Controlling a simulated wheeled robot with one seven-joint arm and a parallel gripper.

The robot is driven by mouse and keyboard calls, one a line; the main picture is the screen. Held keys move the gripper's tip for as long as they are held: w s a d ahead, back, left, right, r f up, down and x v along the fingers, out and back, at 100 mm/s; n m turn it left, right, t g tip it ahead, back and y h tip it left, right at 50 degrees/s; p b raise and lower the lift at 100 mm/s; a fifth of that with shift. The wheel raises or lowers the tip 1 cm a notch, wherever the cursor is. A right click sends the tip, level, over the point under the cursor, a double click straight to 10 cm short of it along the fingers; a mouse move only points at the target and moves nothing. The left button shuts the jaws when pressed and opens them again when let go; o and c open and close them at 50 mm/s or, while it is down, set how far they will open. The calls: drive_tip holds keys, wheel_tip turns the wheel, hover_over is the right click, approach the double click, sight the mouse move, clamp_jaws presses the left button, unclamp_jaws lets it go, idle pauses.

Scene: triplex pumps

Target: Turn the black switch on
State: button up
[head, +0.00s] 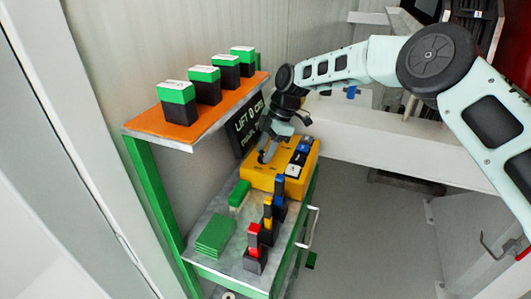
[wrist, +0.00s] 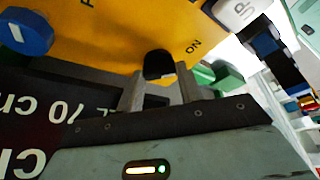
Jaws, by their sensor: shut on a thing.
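The yellow switch box (head: 258,178) stands on the lower shelf in the head view, and its face fills the top of the wrist view (wrist: 110,40). The black switch (wrist: 158,64) shows in the wrist view beside the printed letters "ON". My gripper (wrist: 160,88) has its two fingertips on either side of this switch and is shut on it. In the head view my gripper (head: 266,152) reaches down to the left part of the box and hides the switch. I cannot tell which way the switch is set.
Green-topped black blocks (head: 176,100) stand on the orange upper shelf. A black sign (head: 246,126) stands behind the box. Red, yellow and blue pieces on black blocks (head: 255,255) and green plates (head: 215,237) are on the lower shelf. A blue knob (wrist: 25,32) is on the box.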

drive_tip(key=shift+w+n+g+h, duration=0.1)
drive_tip(key=shift+n+g+h, duration=0.3)
drive_tip(key=shift+n, duration=1)
drive_tip(key=o, duration=1)
drive_tip(key=p+v, duration=0.3)
drive_tip(key=v, duration=1.4)
drive_tip(key=shift+w+d+r, duration=0.15)
drive_tip(key=shift+w+d, duration=0.05)
drive_tip(key=shift+w, duration=0.05)
